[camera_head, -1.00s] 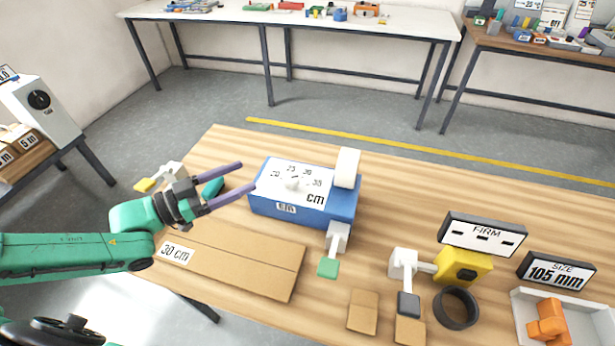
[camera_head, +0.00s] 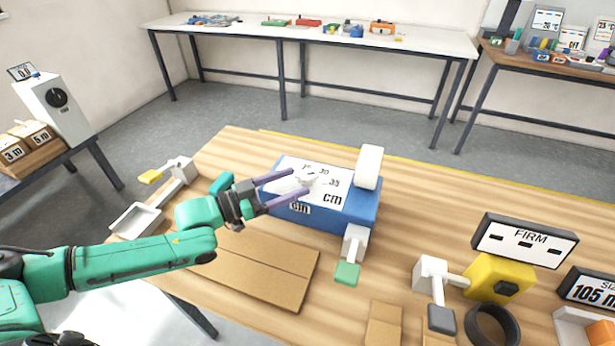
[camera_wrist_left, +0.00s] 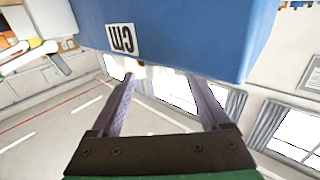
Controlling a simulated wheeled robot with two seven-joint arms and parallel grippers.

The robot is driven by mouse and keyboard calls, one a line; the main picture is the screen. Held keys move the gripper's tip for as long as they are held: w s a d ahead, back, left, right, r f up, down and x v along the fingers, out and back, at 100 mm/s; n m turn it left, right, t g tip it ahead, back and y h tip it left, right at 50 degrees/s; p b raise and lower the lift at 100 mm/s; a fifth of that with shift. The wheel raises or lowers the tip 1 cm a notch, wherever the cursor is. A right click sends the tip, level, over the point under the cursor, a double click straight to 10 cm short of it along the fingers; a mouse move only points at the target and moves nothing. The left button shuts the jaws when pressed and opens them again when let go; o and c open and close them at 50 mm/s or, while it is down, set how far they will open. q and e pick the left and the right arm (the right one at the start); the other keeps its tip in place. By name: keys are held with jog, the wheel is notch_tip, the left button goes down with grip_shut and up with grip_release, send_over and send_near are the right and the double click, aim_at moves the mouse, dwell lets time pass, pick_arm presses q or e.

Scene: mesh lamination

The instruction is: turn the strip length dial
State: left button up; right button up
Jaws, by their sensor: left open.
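The strip length dial (camera_head: 312,175) is a small pale knob on the white, numbered top panel of a blue box (camera_head: 350,213) marked "cm". My left gripper (camera_head: 301,181) reaches in from the left over the box, its two purple fingers open and apart. The fingertips are close to the dial, one on the far side and one on the near side; I cannot tell whether they touch it. In the left wrist view the blue box (camera_wrist_left: 190,35) fills the top, with the open fingers (camera_wrist_left: 160,88) below it. The dial is mostly hidden there. My right gripper is not in view.
A white block (camera_head: 369,167) stands on the box's right end, and a lever with a green pad (camera_head: 346,273) sticks out in front. A brown cardboard sheet (camera_head: 260,270) lies below my arm. A yellow device (camera_head: 492,278) with a "FIRM" sign (camera_head: 525,240) stands right.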

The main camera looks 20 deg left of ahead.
aim_at(308, 174)
pick_arm(q)
jog(key=x, duration=0.4)
jog(key=shift+w+d, duration=0.25)
grip_shut()
jog(key=shift+r+p, duration=0.1)
jog(key=shift+p, duration=0.45)
jog(key=n+t+y+p, duration=0.2)
jog(key=y+p, duration=0.1)
jog(key=p, duration=0.5)
jog(key=n+t+y+p, duration=0.2)
jog(key=n+y+p, duration=0.1)
jog(key=p, duration=0.5)
jog(key=shift+r+n+y, duration=0.25)
jog(key=shift+n+y, duration=0.05)
jog(key=shift+y, duration=0.3)
jog(key=shift+f+n+t+y+p, duration=0.15)
jog(key=shift+n+t+y+p, duration=0.2)
jog(key=shift+n+y+p, duration=0.5)
jog(key=shift+f+n+t+y+p, duration=0.15)
jog(key=shift+n+t+y+p, duration=0.35)
jog(key=shift+y, duration=0.65)
grip_release()
